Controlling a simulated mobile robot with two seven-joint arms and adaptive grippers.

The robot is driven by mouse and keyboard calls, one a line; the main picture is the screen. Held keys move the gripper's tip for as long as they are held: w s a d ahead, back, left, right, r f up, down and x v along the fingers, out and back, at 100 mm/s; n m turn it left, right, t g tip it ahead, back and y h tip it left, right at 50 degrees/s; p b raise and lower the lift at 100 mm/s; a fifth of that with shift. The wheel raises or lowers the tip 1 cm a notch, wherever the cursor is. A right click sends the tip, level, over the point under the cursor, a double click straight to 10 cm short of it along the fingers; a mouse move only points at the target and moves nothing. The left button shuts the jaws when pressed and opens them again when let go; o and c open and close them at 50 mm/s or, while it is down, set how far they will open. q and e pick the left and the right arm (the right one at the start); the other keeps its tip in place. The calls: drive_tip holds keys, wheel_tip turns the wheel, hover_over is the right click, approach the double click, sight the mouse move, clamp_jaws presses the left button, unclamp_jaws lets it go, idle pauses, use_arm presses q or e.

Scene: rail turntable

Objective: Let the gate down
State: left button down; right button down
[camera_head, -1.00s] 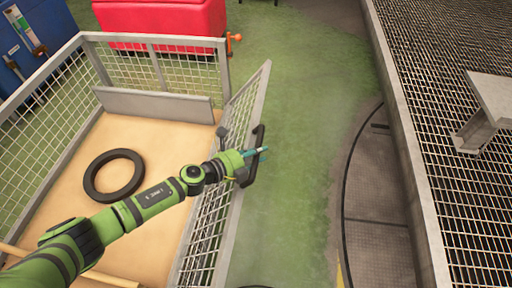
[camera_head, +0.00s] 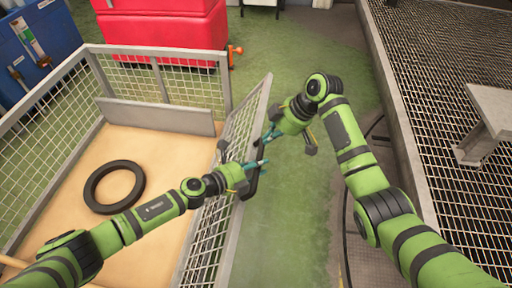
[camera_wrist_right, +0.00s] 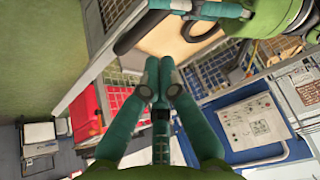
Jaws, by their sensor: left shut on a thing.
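The gate (camera_head: 247,112) is a grey-framed mesh panel at the right side of a mesh-walled pen, tilted in the head view. A black handle (camera_head: 254,183) is on its outer side. My left gripper (camera_head: 257,164) is shut on this handle, its arm reaching across the pen. My right gripper (camera_head: 268,136) is just above the left one, near the gate's outer face. In the right wrist view, the fingers of my right gripper (camera_wrist_right: 159,70) are close together with a narrow gap, and nothing is clearly held. The left gripper's teal fingers (camera_wrist_right: 215,11) show at the top there.
A black ring (camera_head: 91,188) lies on the pen's tan floor (camera_head: 160,160). A red box (camera_head: 165,22) and a blue cabinet (camera_head: 35,50) stand behind. An orange fitting (camera_head: 236,50) is at the pen's back corner. A raised grating (camera_head: 450,70) runs along the right. Green floor lies between.

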use_arm(q)
drive_tip(key=shift+w+a+r, duration=0.1)
drive_tip(key=shift+w+r, duration=0.1)
use_arm(e)
wheel_tip(320, 180, up, 6)
drive_tip(key=a+n, duration=0.2)
drive_tip(key=f, duration=0.3)
drive_tip(key=a+f, duration=0.1)
drive_tip(key=f, duration=0.3)
drive_tip(key=a+f, duration=0.1)
drive_tip(key=f, duration=0.2)
drive_tip(key=shift+a+f, duration=0.25)
drive_tip(key=shift+s+d+f, duration=0.1)
drive_tip(key=shift+d+f, duration=0.15)
drive_tip(key=shift+d, duration=0.1)
